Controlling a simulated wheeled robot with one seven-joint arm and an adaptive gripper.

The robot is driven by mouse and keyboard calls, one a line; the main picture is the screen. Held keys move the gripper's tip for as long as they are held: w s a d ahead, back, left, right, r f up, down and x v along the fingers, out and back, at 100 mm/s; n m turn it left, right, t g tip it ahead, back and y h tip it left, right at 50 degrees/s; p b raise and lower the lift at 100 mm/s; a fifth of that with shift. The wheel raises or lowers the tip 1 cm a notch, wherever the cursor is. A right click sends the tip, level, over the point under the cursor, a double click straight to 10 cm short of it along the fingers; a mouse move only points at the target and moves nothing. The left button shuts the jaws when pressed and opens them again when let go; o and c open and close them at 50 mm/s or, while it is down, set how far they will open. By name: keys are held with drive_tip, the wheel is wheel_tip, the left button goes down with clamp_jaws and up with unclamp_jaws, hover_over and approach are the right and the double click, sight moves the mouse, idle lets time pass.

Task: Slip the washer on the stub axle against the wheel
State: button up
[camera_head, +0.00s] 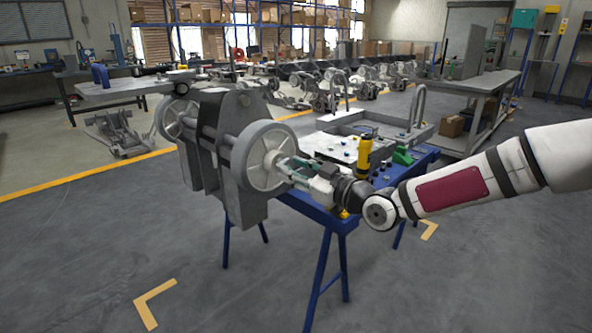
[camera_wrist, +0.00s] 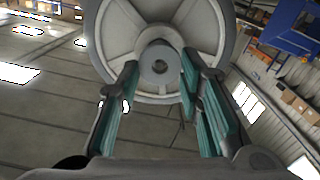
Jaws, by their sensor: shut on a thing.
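The wheel (camera_head: 252,165) is a large pale grey disc mounted on the side of a grey chassis stand (camera_head: 216,120). Its spoked face (camera_wrist: 201,18) fills the top middle of the wrist view. My gripper (camera_head: 281,160) reaches in from the right, its fingertips close to the wheel's hub. In the wrist view, the teal-padded fingers (camera_wrist: 159,65) are shut on the washer (camera_wrist: 160,50), a grey ring in front of the hub. I cannot tell whether the washer touches the wheel. The stub axle cannot be made out clearly; the washer and fingers largely cover the hub.
A blue workbench (camera_head: 322,213) stands right behind my gripper, with a grey tray, a yellow bottle (camera_head: 364,157) and small parts on it. A second wheel (camera_head: 176,117) is on the chassis's far side. The floor at the front left is clear.

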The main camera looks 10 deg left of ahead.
drive_tip(key=shift+w+a, duration=0.35)
drive_tip(key=shift+a, duration=0.15)
drive_tip(key=shift+w+a+b, duration=0.2)
drive_tip(key=shift+a+b, duration=0.05)
drive_tip(key=shift+b, duration=0.05)
drive_tip(key=shift+w+a, duration=0.15)
drive_tip(key=o, duration=1.3)
drive_tip(key=shift+c, duration=0.2)
drive_tip(key=v, duration=1.2)
